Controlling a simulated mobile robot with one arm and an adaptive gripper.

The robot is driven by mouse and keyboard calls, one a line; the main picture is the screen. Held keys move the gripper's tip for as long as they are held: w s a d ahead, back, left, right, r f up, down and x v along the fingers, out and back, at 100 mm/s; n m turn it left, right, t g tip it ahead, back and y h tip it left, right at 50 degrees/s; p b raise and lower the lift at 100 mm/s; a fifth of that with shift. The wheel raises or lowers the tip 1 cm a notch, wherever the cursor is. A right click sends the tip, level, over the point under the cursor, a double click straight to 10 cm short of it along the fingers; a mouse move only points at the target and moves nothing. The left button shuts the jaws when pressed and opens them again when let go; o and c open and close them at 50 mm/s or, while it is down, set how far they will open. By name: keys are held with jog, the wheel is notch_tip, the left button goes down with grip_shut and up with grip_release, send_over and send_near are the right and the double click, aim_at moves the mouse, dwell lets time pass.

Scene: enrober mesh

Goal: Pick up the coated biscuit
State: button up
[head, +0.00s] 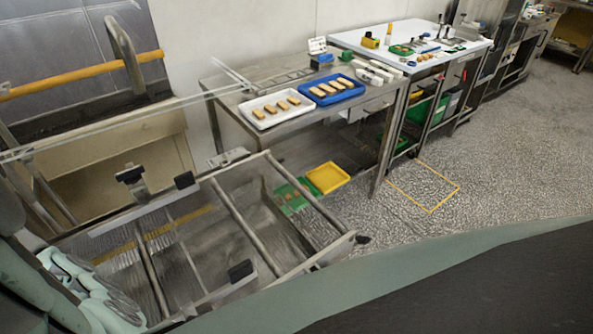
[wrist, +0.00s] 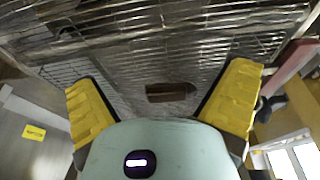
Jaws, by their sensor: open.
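In the wrist view, a small brown rectangular piece (wrist: 172,92), which looks like the coated biscuit, lies on a wire mesh (wrist: 140,62). My gripper (wrist: 162,75) is open, with one yellow finger on each side of the piece in the picture. Nothing is held between the fingers. I cannot tell how far the fingertips are above the mesh. In the head view my gripper does not show clearly, and I cannot make out a coated biscuit on the steel-framed mesh (head: 205,255).
A steel table (head: 232,88) holds a white tray (head: 262,124) and a blue tray (head: 318,101), each with several pale biscuits. A yellow tray (head: 327,178) sits low beneath. A white-topped bench (head: 400,33) with small items stands behind. The floor at right is clear.

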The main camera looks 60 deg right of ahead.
jog(key=a, duration=0.1)
jog(key=w+a, duration=0.1)
jog(key=a, duration=0.2)
jog(key=shift+w+a+b, duration=0.2)
jog(key=shift+w+b, duration=0.1)
jog(key=shift+b, duration=0.1)
jog(key=a, duration=0.2)
jog(key=w+a+f+p, duration=0.1)
jog(key=shift+w+a, duration=0.1)
jog(key=shift+a, duration=0.15)
jog(key=shift+p+x, duration=0.45)
jog(key=shift+x, duration=0.45)
jog(key=shift+d, duration=0.1)
jog(key=c, duration=1)
jog(key=shift+o, duration=0.2)
